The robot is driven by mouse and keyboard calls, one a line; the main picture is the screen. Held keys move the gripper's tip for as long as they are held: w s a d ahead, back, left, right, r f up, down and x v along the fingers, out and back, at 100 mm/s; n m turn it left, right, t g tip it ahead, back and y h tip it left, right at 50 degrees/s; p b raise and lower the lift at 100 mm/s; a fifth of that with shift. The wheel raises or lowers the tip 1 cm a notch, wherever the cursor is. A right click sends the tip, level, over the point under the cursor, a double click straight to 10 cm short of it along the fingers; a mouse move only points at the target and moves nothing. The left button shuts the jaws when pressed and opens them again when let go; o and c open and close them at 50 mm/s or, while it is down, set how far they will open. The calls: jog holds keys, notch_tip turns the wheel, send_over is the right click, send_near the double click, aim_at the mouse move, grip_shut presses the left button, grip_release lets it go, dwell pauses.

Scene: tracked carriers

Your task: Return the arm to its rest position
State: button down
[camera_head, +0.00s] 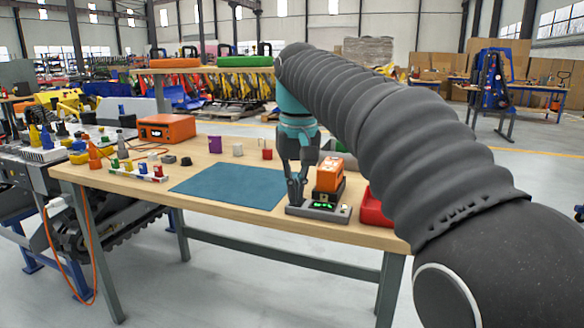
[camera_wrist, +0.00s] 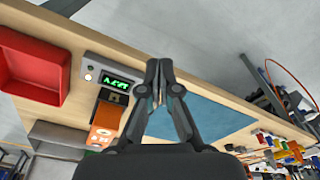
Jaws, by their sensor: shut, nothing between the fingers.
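My gripper (camera_head: 295,195) hangs from my arm over the front right part of the wooden table (camera_head: 250,203), pointing down beside a grey scale with a green display (camera_head: 318,209). In the wrist view my gripper (camera_wrist: 163,65) is shut, its fingertips together with nothing between them. An orange box-shaped device (camera_head: 329,174) stands on a dark base at the scale, right of the gripper. In the wrist view the scale (camera_wrist: 90,77) lies left of the fingers. Whether the fingertips touch anything is unclear.
A blue mat (camera_head: 230,185) lies left of the gripper. A red tray (camera_head: 373,208) is at the table's right, partly behind my arm. An orange case (camera_head: 167,128), small coloured blocks and a white rack (camera_head: 140,172) stand at the left.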

notch_tip(320, 180, down, 5)
jog(key=s+d+f+t, duration=0.1)
jog(key=s+d+f, duration=0.3)
jog(key=s, duration=0.3)
jog(key=s+d+f+m+t, duration=0.1)
jog(key=s+d+f+t, duration=0.1)
jog(key=s+d+f, duration=0.3)
jog(key=s+d+f+m+t, duration=0.1)
jog(key=s+d+f, duration=0.4)
jog(key=s, duration=0.6)
jog(key=shift+s+d+t, duration=0.15)
jog(key=shift+d+t, duration=0.15)
jog(key=shift+d, duration=0.3)
